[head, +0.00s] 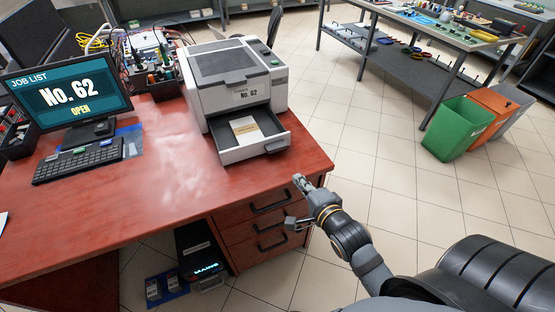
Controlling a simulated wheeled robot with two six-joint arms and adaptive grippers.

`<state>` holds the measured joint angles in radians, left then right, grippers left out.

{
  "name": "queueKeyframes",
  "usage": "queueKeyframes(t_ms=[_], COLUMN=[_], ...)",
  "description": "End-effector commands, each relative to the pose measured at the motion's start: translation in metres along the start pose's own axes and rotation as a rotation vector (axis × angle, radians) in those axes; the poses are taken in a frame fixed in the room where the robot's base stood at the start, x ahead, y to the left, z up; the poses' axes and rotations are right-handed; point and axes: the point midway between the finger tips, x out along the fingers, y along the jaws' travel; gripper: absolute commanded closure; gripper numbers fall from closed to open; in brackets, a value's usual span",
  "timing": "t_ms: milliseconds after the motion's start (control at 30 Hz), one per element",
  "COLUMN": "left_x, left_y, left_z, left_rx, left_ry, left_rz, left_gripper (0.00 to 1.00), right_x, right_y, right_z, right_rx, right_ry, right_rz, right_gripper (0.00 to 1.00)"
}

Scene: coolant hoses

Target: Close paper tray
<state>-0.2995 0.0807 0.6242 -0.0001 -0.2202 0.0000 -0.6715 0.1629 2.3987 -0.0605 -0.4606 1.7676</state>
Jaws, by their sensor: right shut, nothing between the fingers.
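A grey and white printer (233,80) marked No. 62 stands on the red desk (180,165). Its paper tray (262,152) is pulled out at the front, toward the desk's right edge, with a light paper or card (247,130) lying in it. My right gripper (297,180) is shut and empty. In the picture it is just below and to the right of the tray's front, near the desk corner, and appears apart from the tray. My left gripper does not show.
A monitor (68,92) and keyboard (78,161) are on the left of the desk. Drawers with handles (270,203) are below the desk's right corner. Green (458,128) and orange (492,112) bins stand near a workbench (430,30). The tiled floor right of the desk is open.

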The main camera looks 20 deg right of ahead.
Motion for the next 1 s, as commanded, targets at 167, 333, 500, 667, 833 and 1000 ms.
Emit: queueKeyframes(t_ms=[167,333,500,667,833,1000], left_x=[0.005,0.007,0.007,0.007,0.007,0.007], left_y=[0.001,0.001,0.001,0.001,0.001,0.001], left_z=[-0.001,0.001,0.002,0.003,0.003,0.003], left_rx=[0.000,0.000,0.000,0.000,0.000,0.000], left_ry=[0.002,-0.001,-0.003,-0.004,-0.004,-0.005], left_rz=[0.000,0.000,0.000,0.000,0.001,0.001], left_gripper=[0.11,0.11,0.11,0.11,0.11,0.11], right_x=[0.033,0.071,0.104,0.123,0.131,0.132], right_y=[0.000,-0.001,-0.004,-0.009,-0.011,-0.011], right_z=[0.000,0.000,0.000,0.001,0.001,0.001], right_rx=[0.002,0.003,0.000,0.001,0.000,0.000], right_ry=[0.001,-0.001,-0.001,-0.001,-0.001,-0.001], right_rz=[-0.003,-0.003,-0.003,0.000,0.001,0.001], right_gripper=[1.00,1.00,1.00,1.00,1.00,1.00])
